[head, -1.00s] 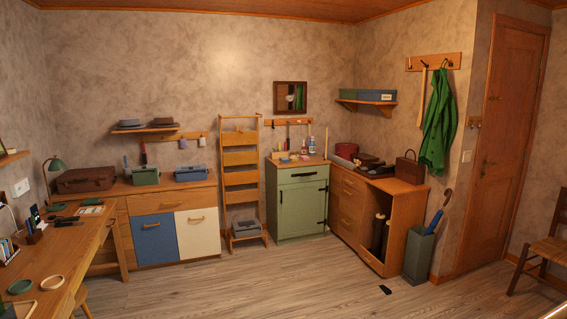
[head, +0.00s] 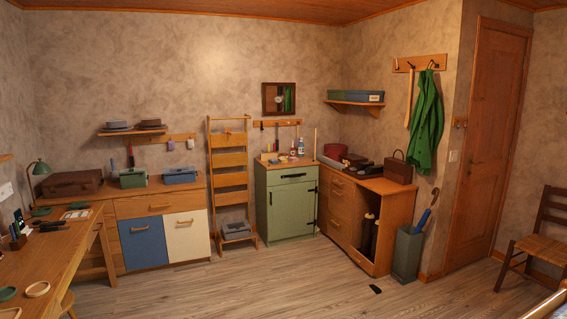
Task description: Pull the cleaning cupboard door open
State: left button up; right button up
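The likely cleaning cupboard is the green cabinet (head: 290,210) against the back wall, with bottles and small items on its wooden top. Its green door is shut, below a drawer with a dark handle (head: 293,176). Dark hinges show on the door's right side; a small dark latch or handle (head: 271,199) shows near its left edge. Neither of my grippers is in view. The cabinet stands some distance ahead across the floor.
The wooden floor (head: 230,285) ahead is clear apart from a small dark object (head: 375,289). A ladder shelf (head: 229,160) stands left of the cabinet. A wooden cabinet (head: 345,216) adjoins on the right, with an umbrella stand (head: 407,254) beside it. A desk (head: 55,250) is at left.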

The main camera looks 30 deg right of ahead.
aim_at(291, 207)
jog(key=i+z, duration=0.15)
jog(key=i, duration=0.55)
jog(key=i+j+z, duration=0.1)
jog(key=i, duration=0.6)
jog(key=i+z, duration=0.25)
jog(key=i, duration=0.3)
jog(key=i+z, duration=0.3)
jog(key=i, duration=0.25)
jog(key=i+j+z, duration=0.25)
jog(key=i, duration=0.3)
jog(key=i+l+z, duration=0.35)
jog(key=i, duration=0.7)
jog(key=i+j+z, duration=0.1)
jog(key=i+z, duration=0.2)
jog(key=i, duration=0.75)
